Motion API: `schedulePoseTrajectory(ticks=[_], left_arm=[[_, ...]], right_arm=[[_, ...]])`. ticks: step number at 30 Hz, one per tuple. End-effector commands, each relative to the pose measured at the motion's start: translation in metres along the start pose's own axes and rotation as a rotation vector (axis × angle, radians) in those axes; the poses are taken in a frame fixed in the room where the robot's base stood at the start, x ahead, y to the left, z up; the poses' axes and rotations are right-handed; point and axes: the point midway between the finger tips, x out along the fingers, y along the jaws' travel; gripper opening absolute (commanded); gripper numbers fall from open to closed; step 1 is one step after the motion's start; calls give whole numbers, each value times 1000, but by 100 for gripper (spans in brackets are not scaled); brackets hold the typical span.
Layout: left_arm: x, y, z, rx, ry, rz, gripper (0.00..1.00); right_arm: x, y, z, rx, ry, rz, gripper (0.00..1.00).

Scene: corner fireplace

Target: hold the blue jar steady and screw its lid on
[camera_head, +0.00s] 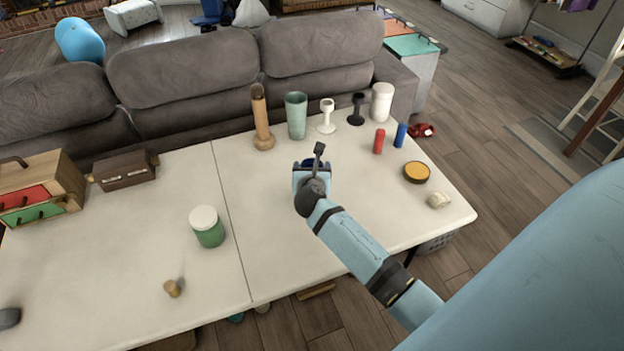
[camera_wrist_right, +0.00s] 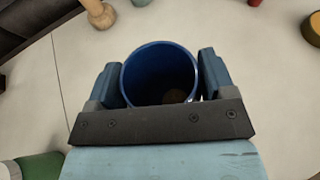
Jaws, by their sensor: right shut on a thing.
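The blue jar (camera_wrist_right: 160,72) shows in the right wrist view as an open-topped round blue vessel, with no lid on it. My right gripper (camera_wrist_right: 160,82) is shut on it, one finger on each side. In the head view my right gripper (camera_head: 311,172) is over the right half of the table, and my own arm and hand hide most of the jar. I cannot make out which thing is the blue jar's lid. A round black-and-yellow disc (camera_head: 417,172) lies to the right. My left gripper is not in view.
On the white table (camera_head: 275,265) stand a green jar with white lid (camera_head: 207,227), a wooden vase (camera_head: 261,120), a green cup (camera_head: 296,115), a white canister (camera_head: 382,102), and red (camera_head: 379,141) and blue (camera_head: 401,135) cylinders. A grey sofa (camera_head: 190,75) stands behind.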

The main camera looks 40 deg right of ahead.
Motion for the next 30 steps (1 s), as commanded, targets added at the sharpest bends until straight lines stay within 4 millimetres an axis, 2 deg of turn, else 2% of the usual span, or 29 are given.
schedulePoseTrajectory(ticks=[1,6,12,18,30], left_arm=[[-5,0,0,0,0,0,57],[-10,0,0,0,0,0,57],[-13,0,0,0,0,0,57],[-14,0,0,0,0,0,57],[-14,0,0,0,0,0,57]], right_arm=[[-6,0,20,2,-7,2,33],[-23,0,66,2,-8,2,33],[-37,0,104,0,-5,1,33],[-44,0,120,0,-3,1,33],[-44,0,122,0,-1,0,33]])
